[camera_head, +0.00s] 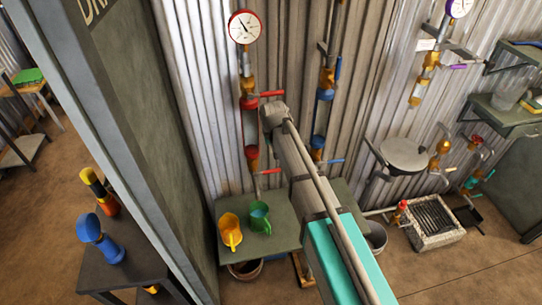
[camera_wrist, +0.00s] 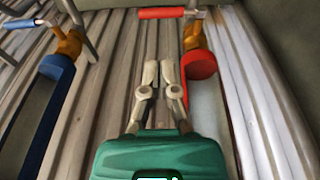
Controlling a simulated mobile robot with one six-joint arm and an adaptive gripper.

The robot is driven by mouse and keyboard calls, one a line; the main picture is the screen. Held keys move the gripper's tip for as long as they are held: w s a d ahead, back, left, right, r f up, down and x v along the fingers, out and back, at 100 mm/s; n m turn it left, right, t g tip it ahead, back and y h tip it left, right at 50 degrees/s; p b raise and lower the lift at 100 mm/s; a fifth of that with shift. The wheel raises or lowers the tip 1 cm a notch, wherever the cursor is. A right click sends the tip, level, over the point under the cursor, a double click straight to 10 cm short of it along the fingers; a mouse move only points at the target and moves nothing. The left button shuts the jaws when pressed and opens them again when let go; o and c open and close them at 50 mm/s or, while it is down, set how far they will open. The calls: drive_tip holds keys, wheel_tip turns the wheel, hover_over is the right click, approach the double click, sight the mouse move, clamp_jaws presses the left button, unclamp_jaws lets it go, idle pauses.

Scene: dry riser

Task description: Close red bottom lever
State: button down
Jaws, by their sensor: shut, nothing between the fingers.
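The red bottom lever (camera_head: 268,171) sticks out to the right, about level, below the lower red collar (camera_head: 252,152) in the head view. In the wrist view, which looks turned over, a red lever (camera_wrist: 165,13) lies across the top beside a brass valve (camera_wrist: 190,38) and red collar (camera_wrist: 201,66); it appears to be the same lever. My gripper (camera_wrist: 159,70) is shut and empty in the wrist view, with its tips apart from the lever in the picture. In the head view my arm hides the gripper. An upper red lever (camera_head: 272,93) also points right.
A blue pipe stands close by, with its lower blue lever (camera_head: 332,161) also in the wrist view (camera_wrist: 20,24). A round gauge (camera_head: 245,26) tops the red pipe. A table (camera_head: 285,235) below holds an orange jug (camera_head: 230,231) and green jug (camera_head: 260,217). A grey partition (camera_head: 125,130) stands left.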

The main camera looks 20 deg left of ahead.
sight(273, 172)
drive_tip(key=shift+w+a+f+b, duration=0.15)
drive_tip(key=shift+w+f+b, duration=0.3)
drive_tip(key=shift+f+b, duration=1.8)
drive_tip(key=shift+w+a+f+b, duration=0.2)
drive_tip(key=shift+w+f+b, duration=0.2)
drive_tip(key=shift+f+b, duration=1.8)
drive_tip(key=shift+w+a+f+b, duration=0.15)
drive_tip(key=shift+w+f+b, duration=0.3)
drive_tip(key=shift+f+b, duration=1.8)
drive_tip(key=shift+d+f+b, duration=0.1)
drive_tip(key=shift+f+b, duration=0.45)
drive_tip(key=shift+s, duration=0.1)
drive_tip(key=shift+d, duration=0.1)
drive_tip(key=shift+r+p, duration=0.25)
drive_tip(key=shift+p, duration=0.05)
